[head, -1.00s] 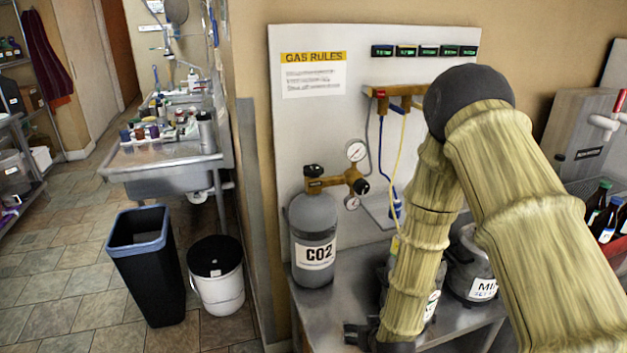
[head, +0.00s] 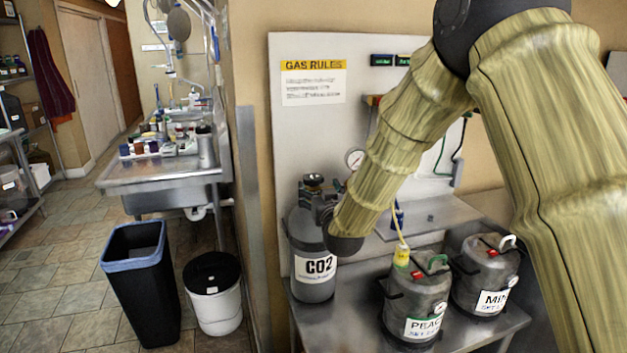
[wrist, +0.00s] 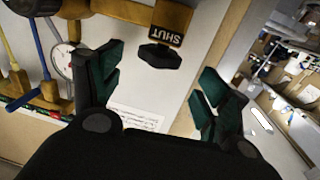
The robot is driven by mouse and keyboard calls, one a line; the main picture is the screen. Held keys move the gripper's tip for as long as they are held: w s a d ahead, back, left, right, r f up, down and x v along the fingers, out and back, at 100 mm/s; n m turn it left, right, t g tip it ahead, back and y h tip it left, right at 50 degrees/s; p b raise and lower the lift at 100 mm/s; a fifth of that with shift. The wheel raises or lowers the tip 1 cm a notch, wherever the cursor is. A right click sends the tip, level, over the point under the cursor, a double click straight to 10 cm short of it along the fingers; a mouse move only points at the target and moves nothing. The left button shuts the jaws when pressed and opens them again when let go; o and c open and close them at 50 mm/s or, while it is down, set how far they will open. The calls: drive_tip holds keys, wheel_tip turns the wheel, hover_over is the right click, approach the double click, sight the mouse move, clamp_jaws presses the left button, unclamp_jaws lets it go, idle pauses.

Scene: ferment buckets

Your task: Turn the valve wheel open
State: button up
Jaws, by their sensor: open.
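The valve wheel (head: 313,181) is a dark knob on top of the grey CO2 cylinder (head: 316,287), which stands upright on the steel table. In the wrist view the black wheel (wrist: 160,56) sits on a brass body with a label reading SHUT (wrist: 166,36), upside down. My gripper (wrist: 160,72) is open, with one dark green finger on each side of the wheel in the picture. I cannot tell whether the wheel is within finger depth, and no contact shows. In the head view my gripper (head: 322,207) is beside the cylinder's neck, and my arm hides most of the regulator.
A gauge (head: 355,159) is close behind my forearm. Two grey kegs (head: 415,310) (head: 485,275) stand on the table (head: 355,325) to the right. A wall panel (head: 300,130) with a gas rules sign is behind. A bin (head: 140,290) and a white bucket (head: 215,300) stand on the floor left.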

sight(313, 176)
drive_tip(key=p+x, duration=0.1)
drive_tip(key=x, duration=0.7)
drive_tip(key=shift+w+f+p, duration=0.1)
drive_tip(key=shift+w+p, duration=0.1)
drive_tip(key=shift+p, duration=0.1)
drive_tip(key=c, duration=1)
